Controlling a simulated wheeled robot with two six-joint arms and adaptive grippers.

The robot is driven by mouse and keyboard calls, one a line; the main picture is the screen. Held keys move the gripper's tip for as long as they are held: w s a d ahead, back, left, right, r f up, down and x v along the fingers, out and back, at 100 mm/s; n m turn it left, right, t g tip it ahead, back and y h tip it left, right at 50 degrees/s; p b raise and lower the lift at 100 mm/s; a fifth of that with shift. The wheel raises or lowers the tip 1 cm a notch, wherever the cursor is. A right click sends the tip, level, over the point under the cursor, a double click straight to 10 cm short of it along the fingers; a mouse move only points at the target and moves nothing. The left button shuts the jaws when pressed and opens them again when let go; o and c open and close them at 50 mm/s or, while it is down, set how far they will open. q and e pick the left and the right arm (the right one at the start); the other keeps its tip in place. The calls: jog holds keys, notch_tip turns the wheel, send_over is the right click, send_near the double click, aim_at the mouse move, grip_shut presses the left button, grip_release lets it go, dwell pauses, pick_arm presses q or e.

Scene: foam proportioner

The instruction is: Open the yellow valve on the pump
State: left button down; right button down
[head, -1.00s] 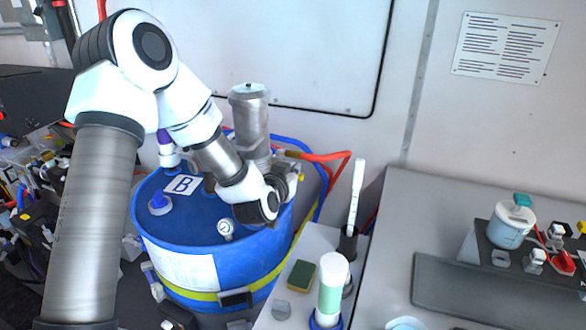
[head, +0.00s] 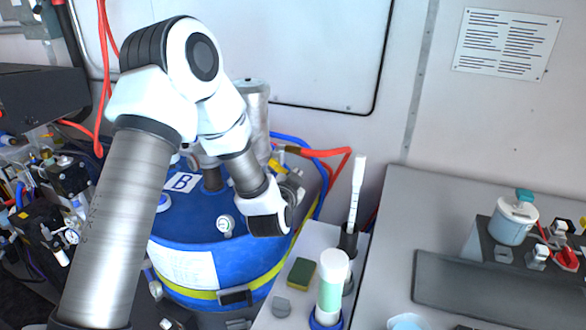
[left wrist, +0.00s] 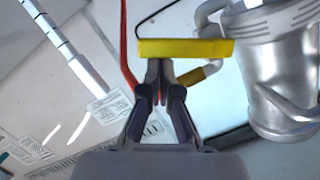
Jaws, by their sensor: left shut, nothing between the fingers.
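The pump (head: 256,105) is a silver cylinder standing on the blue drum, partly hidden by my left arm. In the left wrist view its metal body (left wrist: 285,65) fills the upper right. The yellow valve handle (left wrist: 185,48) is a flat bar lying across, just beyond my left fingertips (left wrist: 160,72). The fingers are shut with nothing between them; whether they touch the bar I cannot tell. In the head view a small yellow part (head: 276,166) shows beside the pump, and my left gripper (head: 291,190) is mostly hidden behind its wrist. My right gripper is out of view.
The blue drum (head: 190,229) carries a gauge (head: 225,223) and a label B. A red hose (head: 325,153) runs behind the hand. A counter at right holds a white-green bottle (head: 332,285), a sponge (head: 301,271) and a brush (head: 358,190). Cluttered equipment stands at left.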

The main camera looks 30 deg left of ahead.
pick_arm(q)
jog(key=s+a+f+m+t+y+b, duration=0.1)
jog(key=a+f+m+y, duration=0.1)
jog(key=f+m, duration=0.3)
jog(key=a+m, duration=0.1)
jog(key=m, duration=0.3)
jog(key=shift+a+f, duration=0.25)
jog(key=shift+a, duration=0.1)
dwell(0.7)
